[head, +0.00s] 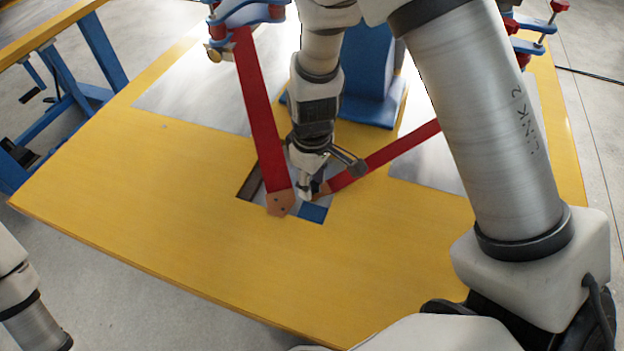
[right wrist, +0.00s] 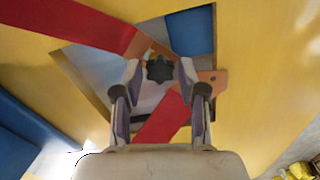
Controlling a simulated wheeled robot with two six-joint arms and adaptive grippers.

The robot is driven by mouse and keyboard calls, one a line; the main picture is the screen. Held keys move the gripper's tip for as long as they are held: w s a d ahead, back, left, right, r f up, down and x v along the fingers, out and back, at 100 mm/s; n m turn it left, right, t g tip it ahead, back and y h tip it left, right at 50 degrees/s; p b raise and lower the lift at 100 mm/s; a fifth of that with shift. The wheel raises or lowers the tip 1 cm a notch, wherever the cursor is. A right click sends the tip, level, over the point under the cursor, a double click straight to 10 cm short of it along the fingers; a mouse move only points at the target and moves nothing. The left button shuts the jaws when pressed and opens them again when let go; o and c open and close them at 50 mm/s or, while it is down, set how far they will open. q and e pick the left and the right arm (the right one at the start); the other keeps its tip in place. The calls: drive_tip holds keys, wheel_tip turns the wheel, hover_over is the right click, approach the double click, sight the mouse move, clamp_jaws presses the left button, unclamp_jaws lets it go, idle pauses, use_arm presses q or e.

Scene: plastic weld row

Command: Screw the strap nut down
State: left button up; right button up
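The strap nut appears as a dark star-shaped knob (right wrist: 159,69) in the right wrist view. My right gripper (right wrist: 160,72) has one finger on each side of it, with a narrow gap showing at each side. In the head view my right gripper (head: 307,188) points down into the table opening and hides the knob. One red strap (head: 260,110) ends in a copper tab (head: 280,203) at the opening. A second red strap (head: 392,155) reaches the opening from the right, its copper end (right wrist: 139,44) close beside the knob. My left gripper is out of view.
The yellow table (head: 160,215) has a square opening with a blue block (head: 313,212) in its near corner. A blue stand (head: 367,75) rises behind my right gripper. Red-and-blue clamps (head: 245,15) stand at the back. The table's front left is clear.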

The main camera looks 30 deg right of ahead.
clamp_jaws()
drive_tip(key=shift+r, duration=0.1)
drive_tip(key=m+p, duration=0.7)
drive_tip(key=m, duration=0.2)
drive_tip(key=shift+s+r+p, duration=0.1)
drive_tip(key=shift+r+p, duration=0.1)
drive_tip(key=shift+p, duration=0.2)
drive_tip(key=shift+o, duration=1)
unclamp_jaws()
drive_tip(key=shift+f+m, duration=0.2)
drive_tip(key=shift+m, duration=0.7)
drive_tip(key=o, duration=0.5)
drive_tip(key=shift+f, duration=0.15)
drive_tip(key=o, duration=0.4)
